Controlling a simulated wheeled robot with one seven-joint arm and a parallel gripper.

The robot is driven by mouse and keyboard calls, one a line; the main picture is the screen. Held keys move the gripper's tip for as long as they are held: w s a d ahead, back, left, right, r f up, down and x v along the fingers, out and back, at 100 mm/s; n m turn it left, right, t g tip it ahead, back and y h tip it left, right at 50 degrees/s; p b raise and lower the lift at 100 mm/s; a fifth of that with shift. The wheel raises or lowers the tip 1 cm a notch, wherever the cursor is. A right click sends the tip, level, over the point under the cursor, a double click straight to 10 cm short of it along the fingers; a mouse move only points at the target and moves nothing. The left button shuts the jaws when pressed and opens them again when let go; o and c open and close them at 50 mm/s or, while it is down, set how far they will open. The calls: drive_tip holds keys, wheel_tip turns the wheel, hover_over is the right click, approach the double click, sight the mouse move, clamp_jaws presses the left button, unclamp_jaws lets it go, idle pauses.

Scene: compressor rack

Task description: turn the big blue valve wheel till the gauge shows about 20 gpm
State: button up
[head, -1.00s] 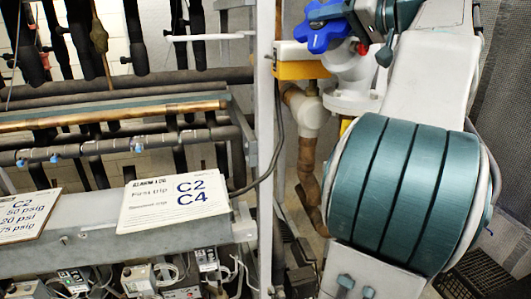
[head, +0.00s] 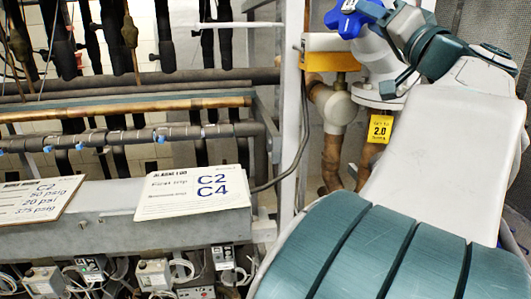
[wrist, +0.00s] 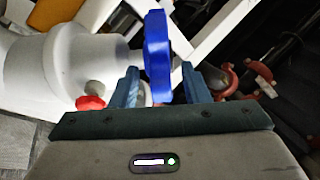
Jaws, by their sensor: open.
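The big blue valve wheel (head: 347,20) is at the top of the head view, partly covered by my arm. In the wrist view the wheel (wrist: 157,55) is seen edge-on, its rim standing between the two fingers of my gripper (wrist: 160,72). The fingers are apart, one on each side of the rim; I cannot tell whether either touches it. The white valve body (wrist: 60,65) lies to the left of the wheel in the wrist view. I cannot make out a gauge reading.
A yellow and white box (head: 330,60) sits left of the valve, close to the wheel. A grey rack post (head: 291,120) stands further left. Pipes and a C2 C4 sign (head: 195,190) fill the left. A red knob (wrist: 90,103) is near the left finger.

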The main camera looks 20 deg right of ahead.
drive_tip(key=f+b+v, duration=0.1)
drive_tip(key=b+v, duration=0.3)
drive_tip(key=v, duration=0.5)
drive_tip(key=w+a+f+g+y, duration=0.1)
drive_tip(key=w+a+f+g, duration=0.2)
drive_tip(key=a+f, duration=0.2)
drive_tip(key=w+a+f+g+y+b, duration=0.1)
drive_tip(key=w+a+f+g, duration=0.2)
drive_tip(key=f, duration=0.9)
drive_tip(key=w+a+f+g+y, duration=0.2)
drive_tip(key=w+a+f+g, duration=0.1)
drive_tip(key=a+f, duration=0.5)
drive_tip(key=shift+f+g+b, duration=0.3)
drive_tip(key=shift+f+g, duration=0.4)
drive_tip(key=shift+f, duration=0.05)
